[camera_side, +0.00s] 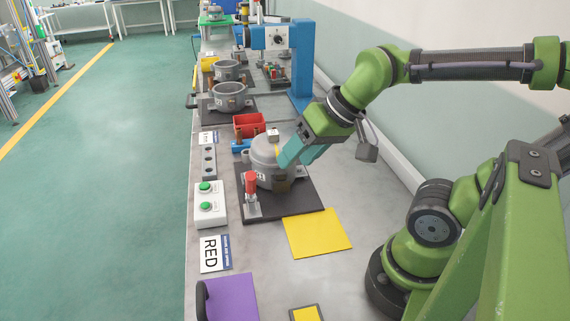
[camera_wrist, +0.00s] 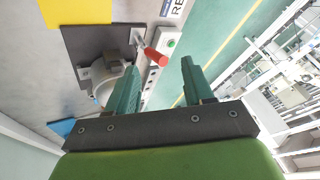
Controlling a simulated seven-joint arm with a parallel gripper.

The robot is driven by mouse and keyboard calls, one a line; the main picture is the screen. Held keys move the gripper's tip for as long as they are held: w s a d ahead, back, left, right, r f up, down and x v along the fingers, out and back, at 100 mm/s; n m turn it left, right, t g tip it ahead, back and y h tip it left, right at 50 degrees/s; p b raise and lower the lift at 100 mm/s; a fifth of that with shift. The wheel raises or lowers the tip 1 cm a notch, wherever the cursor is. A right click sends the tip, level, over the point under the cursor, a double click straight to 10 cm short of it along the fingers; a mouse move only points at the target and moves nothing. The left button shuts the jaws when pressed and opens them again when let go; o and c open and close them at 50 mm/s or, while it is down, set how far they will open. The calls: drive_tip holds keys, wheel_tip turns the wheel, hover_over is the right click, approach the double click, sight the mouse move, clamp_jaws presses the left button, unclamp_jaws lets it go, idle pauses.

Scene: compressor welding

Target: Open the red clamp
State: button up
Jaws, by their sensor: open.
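The red clamp (camera_side: 251,184) stands at the near left corner of the dark base plate, beside the grey compressor (camera_side: 272,150). Its red handle points up on a metal bracket. In the wrist view the red clamp (camera_wrist: 155,55) shows between and beyond my fingertips. My gripper (camera_side: 284,159) has teal fingers and is at the compressor's right side in the side view, apart from the red handle. In the wrist view my gripper (camera_wrist: 160,66) is open with nothing between its fingers. The compressor (camera_wrist: 106,85) is partly hidden behind the left finger there.
A button box (camera_side: 209,204) with green buttons stands left of the base plate (camera_side: 295,207). A yellow mat (camera_side: 317,233) and a RED label card (camera_side: 214,254) lie nearer. A red bin (camera_side: 249,124) and a blue press (camera_side: 301,65) stand behind. Bare table lies to the right.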

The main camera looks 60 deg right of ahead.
drive_tip(key=w+d+g, duration=0.2)
drive_tip(key=w+g, duration=0.2)
drive_tip(key=w, duration=0.5)
drive_tip(key=m+g+h, duration=0.1)
drive_tip(key=g, duration=0.4)
approach(253, 188)
drive_tip(key=w+d+r, duration=0.2)
drive_tip(key=w+d, duration=0.1)
drive_tip(key=shift+a+r+m+g, duration=0.7)
drive_tip(key=shift+r+m+g, duration=0.25)
drive_tip(key=shift+r, duration=0.65)
drive_tip(key=shift+y, duration=0.4)
drive_tip(key=x, duration=1)
drive_tip(key=w+x, duration=0.1)
drive_tip(key=x, duration=0.5)
drive_tip(key=shift+f, duration=0.15)
clamp_jaws()
